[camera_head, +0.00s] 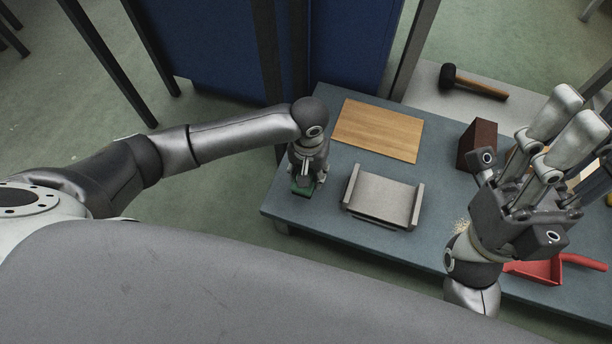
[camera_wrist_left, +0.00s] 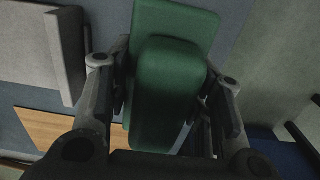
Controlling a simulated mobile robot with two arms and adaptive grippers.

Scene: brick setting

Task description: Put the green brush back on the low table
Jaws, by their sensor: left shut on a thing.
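The green brush (camera_wrist_left: 170,85) fills the middle of the left wrist view, between the fingers of my left gripper (camera_wrist_left: 165,95). In the head view, my left gripper (camera_head: 305,178) points down at the left end of the low table (camera_head: 335,225), shut on the brush, whose green part (camera_head: 301,188) shows below the fingers. I cannot tell whether the brush touches the tabletop. My right gripper (camera_head: 565,125) is raised over the table's right part, with its fingers up toward the camera; I see nothing clearly held in it.
A grey metal tray (camera_head: 383,196) stands just right of the brush. A wooden board (camera_head: 378,129) lies behind it. A dark red brick (camera_head: 478,143) and a red dustpan (camera_head: 540,270) are farther right. A mallet (camera_head: 475,84) lies on a pale surface beyond the table.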

